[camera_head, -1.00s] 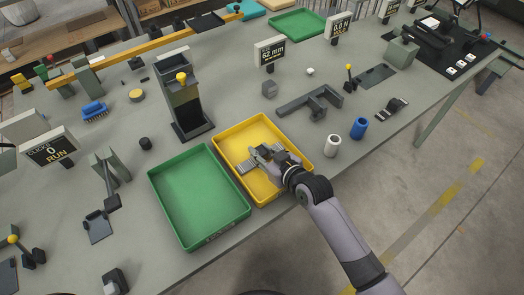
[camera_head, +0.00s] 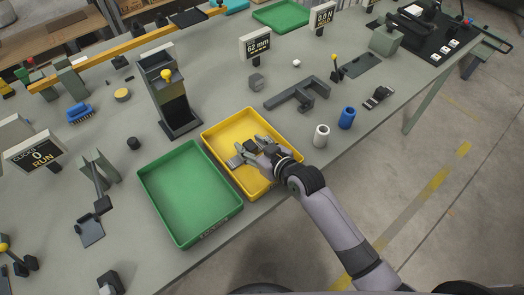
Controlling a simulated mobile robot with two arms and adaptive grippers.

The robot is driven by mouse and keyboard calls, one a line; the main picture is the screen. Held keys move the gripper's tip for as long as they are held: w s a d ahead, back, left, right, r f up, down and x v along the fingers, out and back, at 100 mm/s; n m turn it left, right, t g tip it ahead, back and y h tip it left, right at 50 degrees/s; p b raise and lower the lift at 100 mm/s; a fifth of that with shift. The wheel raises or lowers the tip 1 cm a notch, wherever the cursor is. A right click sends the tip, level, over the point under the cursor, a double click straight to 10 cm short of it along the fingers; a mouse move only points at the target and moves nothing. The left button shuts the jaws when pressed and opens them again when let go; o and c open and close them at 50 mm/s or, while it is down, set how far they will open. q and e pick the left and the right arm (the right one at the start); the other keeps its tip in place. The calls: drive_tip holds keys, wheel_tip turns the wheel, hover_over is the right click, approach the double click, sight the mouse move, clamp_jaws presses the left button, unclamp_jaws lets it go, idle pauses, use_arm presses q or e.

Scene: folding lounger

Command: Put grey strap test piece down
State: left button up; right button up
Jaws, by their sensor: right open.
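The grey strap test piece (camera_head: 236,160) lies in the yellow tray (camera_head: 210,140), towards its left side. My right gripper (camera_head: 252,149) reaches into the tray from the lower right. Its fingers are open, at the strap piece's right end, and they hide part of it. I cannot tell whether a finger still touches the piece. My left gripper is not in view.
A green tray (camera_head: 187,197) stands just left of the yellow one. A dark stand with a yellow knob (camera_head: 167,76) rises behind them. A white cylinder (camera_head: 321,136) and a blue cylinder (camera_head: 347,118) stand to the right, near a dark strap-like piece (camera_head: 378,97).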

drive_tip(key=b+v, duration=0.1)
drive_tip(key=v, duration=1)
drive_tip(key=shift+s+d, duration=0.25)
drive_tip(key=shift+s, duration=0.05)
